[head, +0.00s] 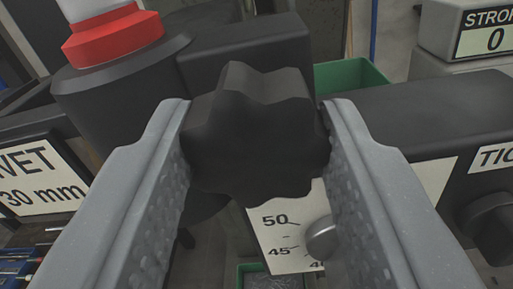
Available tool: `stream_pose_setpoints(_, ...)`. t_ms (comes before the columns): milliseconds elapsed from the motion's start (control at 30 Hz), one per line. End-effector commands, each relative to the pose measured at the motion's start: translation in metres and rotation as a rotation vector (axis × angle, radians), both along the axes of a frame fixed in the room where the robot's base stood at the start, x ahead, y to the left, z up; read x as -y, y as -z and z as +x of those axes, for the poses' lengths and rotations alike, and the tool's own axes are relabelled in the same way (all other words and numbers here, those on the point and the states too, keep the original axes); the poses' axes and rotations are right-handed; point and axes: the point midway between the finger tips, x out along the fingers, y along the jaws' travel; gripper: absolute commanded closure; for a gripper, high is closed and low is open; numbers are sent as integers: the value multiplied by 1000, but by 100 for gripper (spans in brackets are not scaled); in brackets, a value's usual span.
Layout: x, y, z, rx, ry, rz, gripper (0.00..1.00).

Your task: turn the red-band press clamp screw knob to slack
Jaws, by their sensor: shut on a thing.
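The clamp screw knob (257,135) is black with several lobes and fills the middle of the head view. My gripper (257,140) has one grey finger on each side of the knob and is shut on it. The press (120,72) behind it is dark, with a red band (112,36) around a white cylinder at the upper left. The knob hides its own shaft and part of the press body.
A white scale plate (283,238) with a round metal knob (321,238) shows below. A "RIVET"-type sign (40,178) reading 30 mm is at left. A grey counter box (482,30) reading 0 is upper right. A green bin (350,75) stands behind. A dark knob (494,228) is at right.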

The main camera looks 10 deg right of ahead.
Motion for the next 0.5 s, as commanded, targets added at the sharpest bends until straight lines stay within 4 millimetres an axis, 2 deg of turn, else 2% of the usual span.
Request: stream_pose_setpoints(500, 1, 0, -1, -158, 2, -463, 86)
